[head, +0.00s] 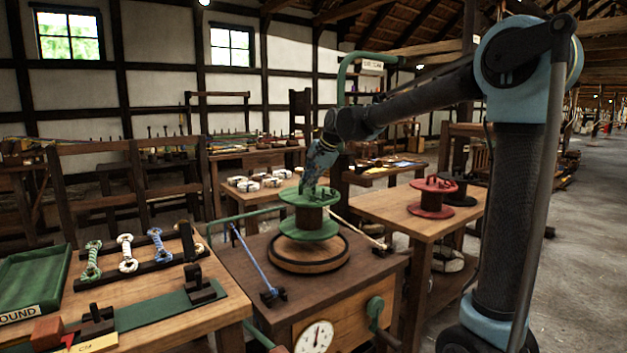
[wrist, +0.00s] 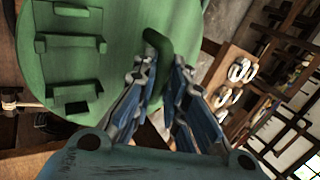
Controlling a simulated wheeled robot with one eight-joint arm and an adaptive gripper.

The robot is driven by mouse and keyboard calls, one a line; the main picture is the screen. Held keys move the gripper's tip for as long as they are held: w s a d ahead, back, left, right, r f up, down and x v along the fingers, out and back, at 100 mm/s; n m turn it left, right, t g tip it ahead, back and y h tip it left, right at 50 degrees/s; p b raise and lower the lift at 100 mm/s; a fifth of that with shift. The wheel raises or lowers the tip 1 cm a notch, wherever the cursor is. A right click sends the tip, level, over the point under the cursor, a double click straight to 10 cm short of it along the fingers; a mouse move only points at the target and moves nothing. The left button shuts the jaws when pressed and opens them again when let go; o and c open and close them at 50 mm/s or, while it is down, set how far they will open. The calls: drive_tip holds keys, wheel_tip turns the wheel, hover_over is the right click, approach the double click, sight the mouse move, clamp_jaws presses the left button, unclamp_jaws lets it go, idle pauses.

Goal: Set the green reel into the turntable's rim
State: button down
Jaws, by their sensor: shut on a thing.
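The green reel (head: 309,223) has two green flanges around a brown core. It is upright over the round wooden turntable (head: 308,267) with its dark rim. Its lower flange looks just above or at the rim; I cannot tell whether they touch. My gripper (head: 311,187) comes down from above onto the reel's top. In the wrist view, my gripper (wrist: 165,68) is shut on a green upright grip of the reel. The reel's upper flange (wrist: 110,30) fills the upper left there, with raised green brackets on it. The far side of the turntable's rim is partly hidden by the reel.
A red reel (head: 433,198) and a dark reel stand on the right table (head: 400,213). The left bench holds rope samples (head: 127,252) and a green tray (head: 33,283).

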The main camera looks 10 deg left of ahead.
sight(309, 193)
drive_tip(key=shift+a+f, duration=0.15)
drive_tip(key=shift+f, duration=2.8)
drive_tip(key=c, duration=1.5)
unclamp_jaws()
drive_tip(key=shift+c, duration=0.2)
drive_tip(key=shift+r, duration=3.5)
drive_tip(key=v, duration=1.2)
